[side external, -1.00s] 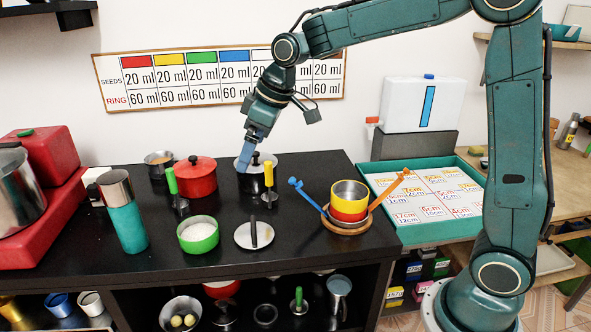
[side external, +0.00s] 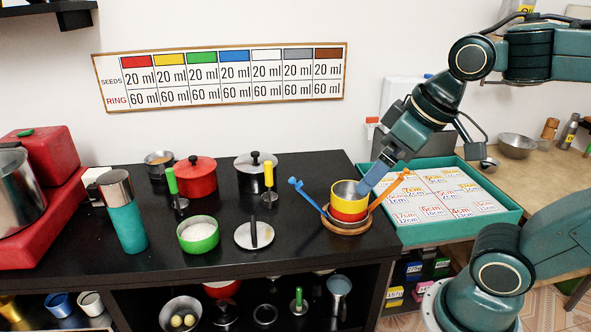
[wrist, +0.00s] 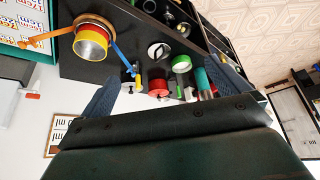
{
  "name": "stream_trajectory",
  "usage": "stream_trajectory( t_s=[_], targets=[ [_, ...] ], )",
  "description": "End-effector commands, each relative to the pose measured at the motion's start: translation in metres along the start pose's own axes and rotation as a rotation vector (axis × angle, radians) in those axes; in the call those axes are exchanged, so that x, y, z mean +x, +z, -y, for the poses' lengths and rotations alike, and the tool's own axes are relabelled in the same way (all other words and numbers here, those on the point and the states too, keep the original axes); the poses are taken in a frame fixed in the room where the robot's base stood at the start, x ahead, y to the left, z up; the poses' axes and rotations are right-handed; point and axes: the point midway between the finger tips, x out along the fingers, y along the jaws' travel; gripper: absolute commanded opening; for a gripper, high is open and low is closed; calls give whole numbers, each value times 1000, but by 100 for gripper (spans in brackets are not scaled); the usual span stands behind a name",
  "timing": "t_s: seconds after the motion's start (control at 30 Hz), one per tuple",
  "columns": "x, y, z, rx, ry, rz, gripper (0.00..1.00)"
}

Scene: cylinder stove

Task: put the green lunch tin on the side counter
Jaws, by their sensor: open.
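A round, open green tin (side external: 198,240) with white contents stands upright on the black counter, left of the lid with the black handle. I take it for the green lunch tin; it also shows in the wrist view (wrist: 182,68). My gripper (side external: 370,184) is open and empty, well to the right of the green tin. In the side view it overlaps the upper right of the yellow and red tin stack (side external: 348,208); I cannot tell if they touch. A wooden counter (side external: 545,165) lies at the far right, partly hidden by my arm.
The stack sits in a wooden holder with blue and orange arms. A teal tray (side external: 450,232) adjoins the black counter. A metal bowl (side external: 517,147) stands on the wooden counter.

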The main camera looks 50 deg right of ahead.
Motion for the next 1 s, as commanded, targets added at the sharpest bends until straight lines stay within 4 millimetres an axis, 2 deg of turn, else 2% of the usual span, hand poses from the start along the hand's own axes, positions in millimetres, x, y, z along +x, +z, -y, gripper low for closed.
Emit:
stream_trajectory(
  t_s=[0.1,0.3,1.0],
  targets=[
    [-2,20,-2,33,10,-9,100],
    [-2,35,-2,59,16,-13,100],
    [-2,35,-3,60,17,-13,100]
  ],
)
